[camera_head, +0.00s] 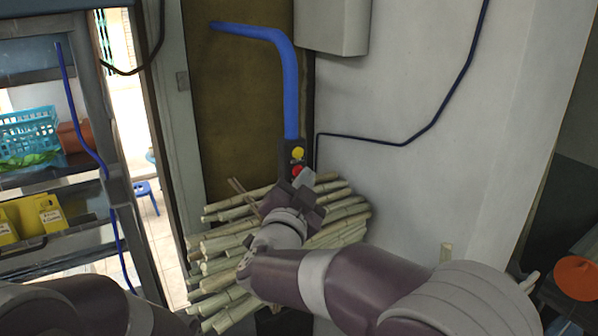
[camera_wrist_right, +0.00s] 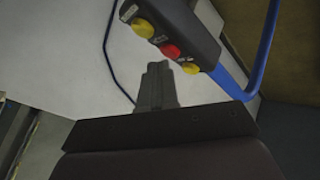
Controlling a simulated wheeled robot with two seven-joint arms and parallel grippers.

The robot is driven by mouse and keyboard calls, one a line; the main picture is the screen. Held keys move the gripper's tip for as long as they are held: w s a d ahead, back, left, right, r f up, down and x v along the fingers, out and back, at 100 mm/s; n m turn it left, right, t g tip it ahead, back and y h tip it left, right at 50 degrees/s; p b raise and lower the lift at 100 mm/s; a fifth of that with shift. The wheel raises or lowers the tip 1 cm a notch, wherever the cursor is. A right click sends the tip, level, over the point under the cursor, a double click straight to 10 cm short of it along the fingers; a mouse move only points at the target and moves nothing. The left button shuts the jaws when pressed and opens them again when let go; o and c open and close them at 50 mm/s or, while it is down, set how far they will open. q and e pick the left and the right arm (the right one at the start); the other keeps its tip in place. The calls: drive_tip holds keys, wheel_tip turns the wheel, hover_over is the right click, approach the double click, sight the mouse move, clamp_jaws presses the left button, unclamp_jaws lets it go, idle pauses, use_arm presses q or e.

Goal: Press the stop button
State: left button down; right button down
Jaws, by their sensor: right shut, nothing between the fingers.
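A black control box (camera_head: 284,160) hangs on a thick blue cable. In the head view it shows a yellow button (camera_head: 298,153) above a red button (camera_head: 297,169). In the right wrist view, the control box (camera_wrist_right: 180,22) shows the red button (camera_wrist_right: 170,51) between two yellow buttons; their labels are too small to read. My right gripper (camera_head: 305,178) is shut and empty just below and right of the red button in the head view. Its closed fingertips (camera_wrist_right: 157,67) point toward the box beside the red button; I cannot tell whether they touch it. My left gripper is out of view.
A stack of sugarcane stalks (camera_head: 225,245) lies under and behind my right arm. A white wall (camera_head: 400,150) with a dark cable is on the right. A shelf unit with a blue basket (camera_head: 28,133) and yellow boxes stands on the left. An orange object (camera_head: 577,277) sits lower right.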

drive_tip(key=shift+w+a, duration=0.25)
drive_tip(key=shift+w, duration=0.05)
idle(0.6)
idle(0.4)
drive_tip(key=shift+s+d+b, duration=0.45)
drive_tip(key=shift+s, duration=0.25)
drive_tip(key=s+d+b, duration=0.1)
drive_tip(key=s, duration=0.1)
drive_tip(key=s+d+b, duration=0.1)
drive_tip(key=s, duration=0.1)
drive_tip(key=shift+d, duration=0.4)
